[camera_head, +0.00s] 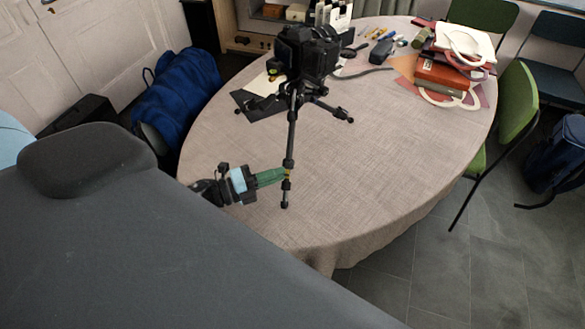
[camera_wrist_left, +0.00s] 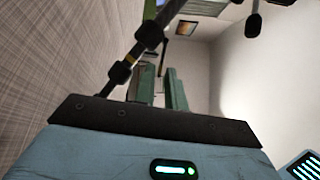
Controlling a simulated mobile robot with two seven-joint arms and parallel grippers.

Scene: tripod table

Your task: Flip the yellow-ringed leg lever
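A black tripod with a camera (camera_head: 307,52) on top stands on the table (camera_head: 400,150). Its near leg (camera_head: 291,135) comes down toward the table's front edge. The yellow ring (camera_head: 287,172) is low on this leg, by a dark clamp; in the left wrist view the yellow ring (camera_wrist_left: 131,59) sits between two dark clamps. My left gripper (camera_head: 283,174) reaches from the left with its green fingertips right at the ringed part of the leg. In the wrist view its fingers (camera_wrist_left: 162,88) are slightly apart, the leg crossing at their left. Contact is unclear. My right gripper is out of view.
Books and a white-handled bag (camera_head: 445,75) lie at the back right, with small tools (camera_head: 380,35) beside them. A dark sheet (camera_head: 255,108) lies behind the leg. The table's right middle is clear. Green chairs (camera_head: 518,105) stand at the right.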

